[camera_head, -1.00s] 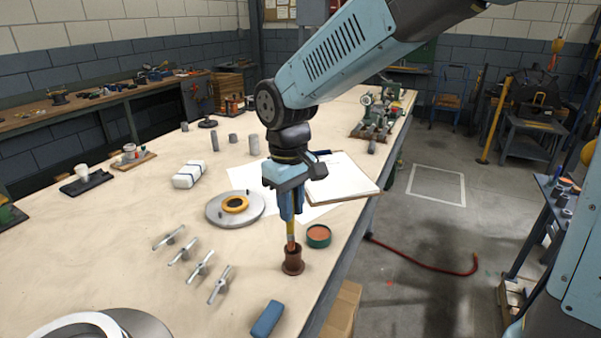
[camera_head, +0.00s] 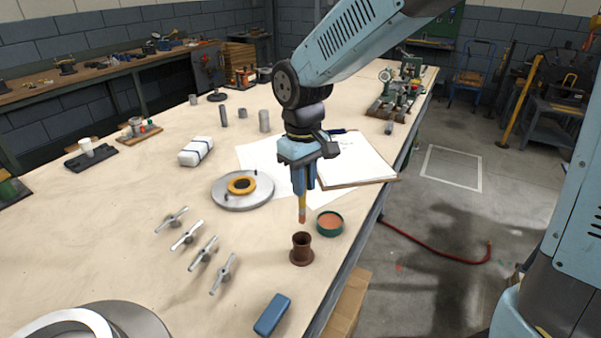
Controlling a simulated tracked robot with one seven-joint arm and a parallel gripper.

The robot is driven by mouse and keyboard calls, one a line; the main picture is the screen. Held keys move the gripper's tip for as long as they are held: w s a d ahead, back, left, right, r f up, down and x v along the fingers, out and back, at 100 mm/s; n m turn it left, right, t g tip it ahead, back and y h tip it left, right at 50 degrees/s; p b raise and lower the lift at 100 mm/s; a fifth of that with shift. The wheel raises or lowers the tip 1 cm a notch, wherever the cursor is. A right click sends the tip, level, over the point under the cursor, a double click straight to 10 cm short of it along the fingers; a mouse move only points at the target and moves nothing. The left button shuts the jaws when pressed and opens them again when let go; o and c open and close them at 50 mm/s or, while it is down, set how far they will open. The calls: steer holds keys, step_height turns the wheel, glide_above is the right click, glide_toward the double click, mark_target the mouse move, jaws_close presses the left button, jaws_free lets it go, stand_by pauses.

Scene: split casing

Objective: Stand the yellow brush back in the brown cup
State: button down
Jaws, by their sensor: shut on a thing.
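My gripper (camera_head: 303,187) is shut on the yellow brush (camera_head: 302,204) and points down over the workbench. The brush hangs about upright below the fingers, with its reddish-brown end lowest. Its upper part is hidden between the fingers. The brown cup (camera_head: 301,254) stands upright on the bench with its dark mouth open. In this view the brush end shows just above the cup's rim, with a small gap between them. I cannot tell how exactly it lines up in depth.
A green round tin (camera_head: 330,223) stands close right of the cup. A blue block (camera_head: 272,315) lies in front, near the bench edge. Several metal wing pieces (camera_head: 203,252) lie to the left. A grey disc (camera_head: 228,201) with a yellow ring and a clipboard (camera_head: 352,165) lie behind.

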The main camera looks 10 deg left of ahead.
mark_target(303, 207)
steer(key=shift+f, duration=4.65)
steer(key=c, duration=0.9)
jaws_free()
steer(key=shift+c, duration=0.2)
step_height(303, 207, up, 14)
steer(key=shift+w+a+f, duration=0.15)
steer(key=shift+f, duration=0.05)
